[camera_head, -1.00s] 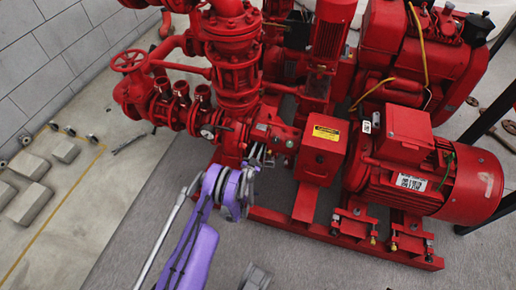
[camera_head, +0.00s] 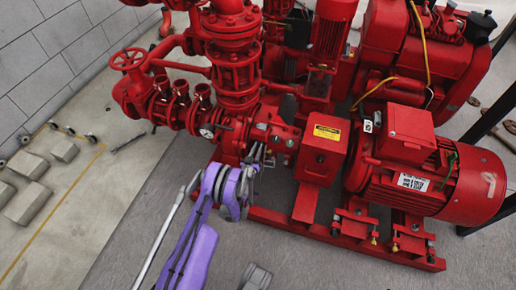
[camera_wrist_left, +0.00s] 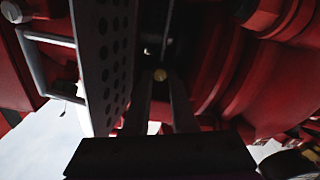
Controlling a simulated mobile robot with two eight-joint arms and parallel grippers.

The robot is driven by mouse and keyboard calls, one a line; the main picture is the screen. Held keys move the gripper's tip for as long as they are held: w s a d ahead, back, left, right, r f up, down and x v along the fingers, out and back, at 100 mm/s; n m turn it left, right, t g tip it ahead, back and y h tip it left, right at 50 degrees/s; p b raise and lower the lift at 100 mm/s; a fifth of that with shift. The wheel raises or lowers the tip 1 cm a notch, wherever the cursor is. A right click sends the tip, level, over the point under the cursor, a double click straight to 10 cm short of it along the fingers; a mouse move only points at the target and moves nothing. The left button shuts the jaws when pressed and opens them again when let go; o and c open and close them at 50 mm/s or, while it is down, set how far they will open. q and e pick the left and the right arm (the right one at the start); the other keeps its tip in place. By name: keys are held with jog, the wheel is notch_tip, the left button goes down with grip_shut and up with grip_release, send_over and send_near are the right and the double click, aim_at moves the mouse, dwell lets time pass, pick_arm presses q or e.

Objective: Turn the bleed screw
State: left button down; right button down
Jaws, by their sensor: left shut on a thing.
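The red pump casing (camera_head: 283,135) stands in the middle of the head view. My left gripper (camera_head: 257,153) reaches its near side, below the tall valve column. In the left wrist view, the two narrow fingers of the left gripper (camera_wrist_left: 160,88) point ahead, close together. A small round brass-coloured bleed screw head (camera_wrist_left: 160,75) shows between their tips. The fingers are shut on it. The screw cannot be made out in the head view, where the gripper and wrist cover that spot. My right gripper is not clearly in view.
A grey perforated plate (camera_wrist_left: 104,55) stands close at the left of the fingers. A red flanged body (camera_wrist_left: 235,75) is close at the right. The red motor (camera_head: 430,175) is at the right. Bare floor (camera_head: 110,210) lies at the left front.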

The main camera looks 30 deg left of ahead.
pick_arm(q)
jog(key=n, duration=1.3)
jog(key=shift+w+n+p, duration=0.1)
jog(key=shift+n+p, duration=0.25)
jog(key=shift+n, duration=0.05)
jog(key=c, duration=1)
grip_release()
jog(key=shift+f, duration=0.1)
